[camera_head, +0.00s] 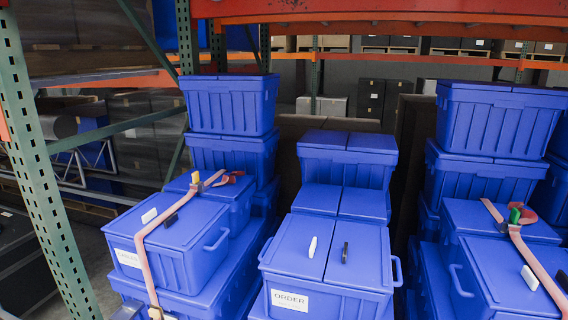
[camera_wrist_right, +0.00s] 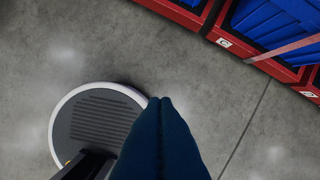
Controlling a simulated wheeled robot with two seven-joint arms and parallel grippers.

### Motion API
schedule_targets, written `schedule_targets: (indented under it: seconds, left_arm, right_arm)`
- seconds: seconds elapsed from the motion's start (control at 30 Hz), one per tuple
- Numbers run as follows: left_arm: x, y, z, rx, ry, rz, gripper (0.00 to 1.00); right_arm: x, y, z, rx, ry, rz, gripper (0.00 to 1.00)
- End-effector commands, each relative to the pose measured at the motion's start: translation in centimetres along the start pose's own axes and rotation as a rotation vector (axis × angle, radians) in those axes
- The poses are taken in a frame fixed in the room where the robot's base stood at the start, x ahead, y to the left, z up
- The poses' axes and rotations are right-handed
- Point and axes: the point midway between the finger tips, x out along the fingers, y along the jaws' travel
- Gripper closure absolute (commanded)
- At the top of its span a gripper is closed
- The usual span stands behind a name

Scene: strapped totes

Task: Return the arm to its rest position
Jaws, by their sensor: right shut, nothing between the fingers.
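My right gripper (camera_wrist_right: 160,101) shows in the right wrist view as two dark blue fingers pressed together with nothing between them. It points over bare grey floor, apart from the totes. No arm or gripper of mine can be made out in the head view, and my left gripper is in neither view. Stacked blue totes stand ahead in the head view: a left stack (camera_head: 172,250), a middle stack (camera_head: 328,255) with a white label, and a right stack (camera_head: 500,275). Pale pink straps (camera_head: 145,255) run over the left and right stacks.
A green rack upright (camera_head: 42,165) stands at the left, and an orange beam (camera_head: 400,12) crosses the top. In the right wrist view, red-edged bases (camera_wrist_right: 258,60) with blue totes lie at the upper right. The grey floor (camera_wrist_right: 60,50) at the upper left is clear.

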Motion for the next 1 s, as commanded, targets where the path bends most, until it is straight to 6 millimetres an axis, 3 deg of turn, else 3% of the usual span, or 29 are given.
schedule_targets:
  seconds: [0.03, 0.2, 0.33, 0.5, 0.67, 1.0]
  left_arm:
    - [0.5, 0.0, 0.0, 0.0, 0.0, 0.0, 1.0]
    - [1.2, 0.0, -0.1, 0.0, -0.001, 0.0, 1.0]
    - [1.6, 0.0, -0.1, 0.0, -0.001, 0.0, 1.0]
    - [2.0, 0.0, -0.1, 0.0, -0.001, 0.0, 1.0]
    - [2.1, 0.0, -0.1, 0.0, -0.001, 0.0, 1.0]
    - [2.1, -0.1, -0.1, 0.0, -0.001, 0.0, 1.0]
  right_arm:
    - [2.9, 0.1, -1.9, -0.002, 0.023, 0.002, 1.0]
    - [10.0, 0.5, -8.5, -0.012, 0.063, 0.006, 1.0]
    - [13.6, 0.6, -13.9, -0.018, 0.09, 0.009, 1.0]
    - [15.7, 0.6, -19.2, -0.025, 0.112, 0.01, 1.0]
    - [16.2, 0.6, -21.4, -0.028, 0.12, 0.011, 1.0]
    - [16.2, 0.6, -21.6, -0.028, 0.12, 0.011, 1.0]
